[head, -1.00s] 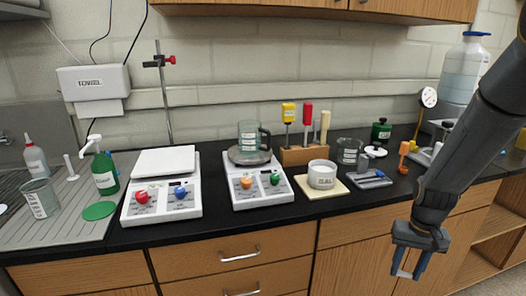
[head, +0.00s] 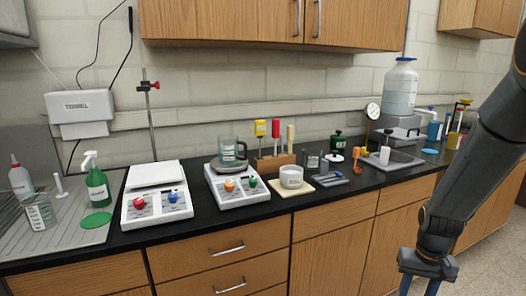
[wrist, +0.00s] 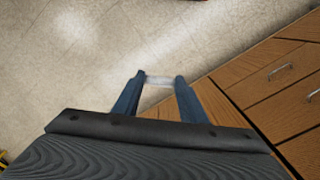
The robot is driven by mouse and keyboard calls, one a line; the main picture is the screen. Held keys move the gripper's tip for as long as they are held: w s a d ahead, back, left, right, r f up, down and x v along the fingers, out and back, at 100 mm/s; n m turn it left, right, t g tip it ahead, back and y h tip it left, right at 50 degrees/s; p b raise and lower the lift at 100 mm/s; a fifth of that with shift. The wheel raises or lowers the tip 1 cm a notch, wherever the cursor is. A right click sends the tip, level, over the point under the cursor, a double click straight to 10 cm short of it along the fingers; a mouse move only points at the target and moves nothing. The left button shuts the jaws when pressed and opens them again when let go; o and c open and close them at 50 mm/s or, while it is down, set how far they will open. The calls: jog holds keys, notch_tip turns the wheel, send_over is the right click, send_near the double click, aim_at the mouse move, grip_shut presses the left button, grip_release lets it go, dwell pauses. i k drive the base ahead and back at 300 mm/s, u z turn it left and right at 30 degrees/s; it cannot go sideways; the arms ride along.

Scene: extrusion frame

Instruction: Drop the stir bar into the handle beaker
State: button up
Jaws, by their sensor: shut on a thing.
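My gripper (head: 419,288) hangs low at the right of the head view, in front of the wooden cabinets and below the counter top. Its fingertips run off the bottom edge there. In the wrist view my gripper (wrist: 159,82) is shut on the white stir bar (wrist: 159,80), which spans the gap between the fingertips above the floor. The handle beaker (head: 227,149), clear glass with a dark handle on its right, stands upright on the round plate of the middle white device, up and left of my gripper. The beaker's inside is hard to make out.
Another glass beaker (head: 40,211) stands at far left. Space before the cabinets is clear.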

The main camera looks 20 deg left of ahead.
aim_at(228, 159)
jog(key=z, duration=1.1)
jog(key=i, duration=1.15)
jog(key=u, duration=3.05)
jog(key=i, duration=1)
jog(key=z, duration=0.05)
jog(key=k, duration=0.75)
jog(key=u, duration=0.05)
